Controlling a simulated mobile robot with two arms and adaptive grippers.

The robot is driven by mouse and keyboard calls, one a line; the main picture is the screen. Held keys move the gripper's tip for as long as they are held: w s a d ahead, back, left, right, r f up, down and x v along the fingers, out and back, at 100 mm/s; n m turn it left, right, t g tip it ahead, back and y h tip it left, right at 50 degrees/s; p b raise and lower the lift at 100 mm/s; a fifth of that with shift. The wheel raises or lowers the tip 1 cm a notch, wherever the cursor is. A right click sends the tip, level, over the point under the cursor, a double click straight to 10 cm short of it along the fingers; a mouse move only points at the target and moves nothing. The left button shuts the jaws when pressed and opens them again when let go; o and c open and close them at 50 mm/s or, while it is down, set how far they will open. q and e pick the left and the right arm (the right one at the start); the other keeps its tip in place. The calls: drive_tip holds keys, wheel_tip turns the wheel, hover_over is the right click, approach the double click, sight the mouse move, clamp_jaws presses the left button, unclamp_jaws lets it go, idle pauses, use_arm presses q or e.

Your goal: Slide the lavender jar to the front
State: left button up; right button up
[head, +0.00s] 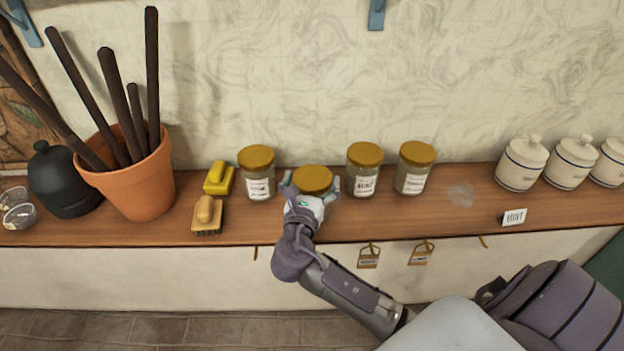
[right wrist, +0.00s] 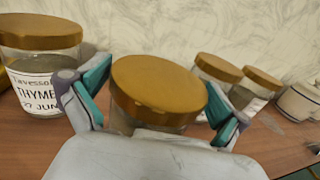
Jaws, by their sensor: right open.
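A glass jar with a mustard-gold lid (head: 313,179) stands on the wooden shelf, a little nearer the front edge than the jars beside it. Its label is hidden, so I cannot read whether it is the lavender jar. My right gripper (head: 312,187) is at this jar from the front, its fingers open on either side of it. The right wrist view shows the jar's lid (right wrist: 158,88) between the spread teal fingertips; I cannot tell whether they touch the glass. My left gripper is not in view.
A thyme jar (head: 257,175) stands to the left, two similar jars (head: 364,170) (head: 414,168) to the right. White canisters (head: 522,164) and a mint card (head: 514,217) are right.

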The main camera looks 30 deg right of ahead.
drive_tip(key=v, duration=1.2)
drive_tip(key=s+d+f+m+g+y, duration=0.2)
drive_tip(key=s+f+m+g+y, duration=0.5)
drive_tip(key=f+m, duration=0.45)
drive_tip(key=s+a+f+m+g+y, duration=0.25)
drive_tip(key=s+a+m+y, duration=0.35)
drive_tip(key=s+m, duration=0.65)
wheel_tip(320, 180, down, 33)
drive_tip(key=m+g+b, duration=0.1)
drive_tip(key=b, duration=0.5)
drive_tip(key=s+d+f+g+b, duration=0.1)
drive_tip(key=s+d+f+b, duration=0.2)
drive_tip(key=s+f, duration=1.4)
wheel_tip(320, 180, down, 3)
drive_tip(key=shift+s+r+b, duration=0.2)
drive_tip(key=shift+b, duration=0.15)
